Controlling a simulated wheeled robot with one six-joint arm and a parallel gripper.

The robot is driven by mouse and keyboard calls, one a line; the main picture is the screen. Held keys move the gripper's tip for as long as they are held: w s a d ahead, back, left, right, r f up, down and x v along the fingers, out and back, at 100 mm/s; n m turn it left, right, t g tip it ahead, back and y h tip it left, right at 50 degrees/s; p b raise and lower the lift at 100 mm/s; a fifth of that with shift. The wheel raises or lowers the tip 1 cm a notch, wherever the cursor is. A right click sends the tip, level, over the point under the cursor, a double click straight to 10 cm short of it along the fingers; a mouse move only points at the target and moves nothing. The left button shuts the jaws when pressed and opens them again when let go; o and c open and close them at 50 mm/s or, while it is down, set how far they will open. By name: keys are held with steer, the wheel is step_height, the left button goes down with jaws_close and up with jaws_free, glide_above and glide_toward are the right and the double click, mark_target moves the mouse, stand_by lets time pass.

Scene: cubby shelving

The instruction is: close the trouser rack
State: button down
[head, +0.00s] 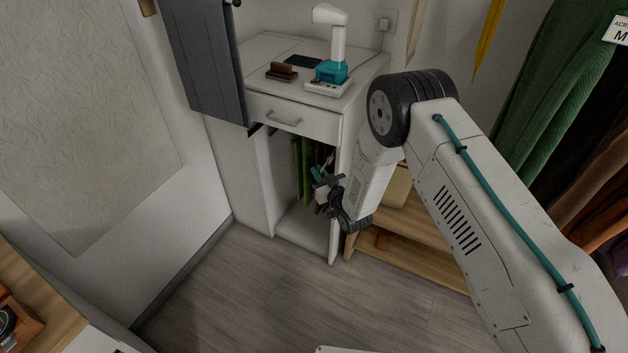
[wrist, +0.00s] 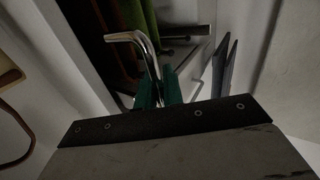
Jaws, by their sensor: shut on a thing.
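The trouser rack is in the open lower bay of the white cabinet (head: 232,165), below its drawer. Green trousers (head: 303,165) hang in the bay, and they also show at the top of the wrist view (wrist: 130,30). My gripper (head: 322,176) is at the right side of the bay opening. In the wrist view its teal fingers (wrist: 160,88) are shut on a bent chrome bar (wrist: 146,50), which looks like the rack's handle. The rack's frame and rails are mostly hidden by the cabinet, the trousers and my wrist.
The drawer (head: 292,118) above the bay looks shut. A white and teal device (head: 332,62) and a brown brush (head: 282,71) stand on top. Grey trousers (head: 205,60) hang at upper left. A wooden bench (head: 425,245) stands right of the cabinet. The floor in front is clear.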

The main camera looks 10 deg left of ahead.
steer(key=shift+w, duration=0.15)
steer(key=c, duration=1.5)
jaws_free()
steer(key=shift+d, duration=0.1)
steer(key=v, duration=0.7)
steer(key=shift+s+d, duration=0.2)
steer(key=shift+s, duration=0.15)
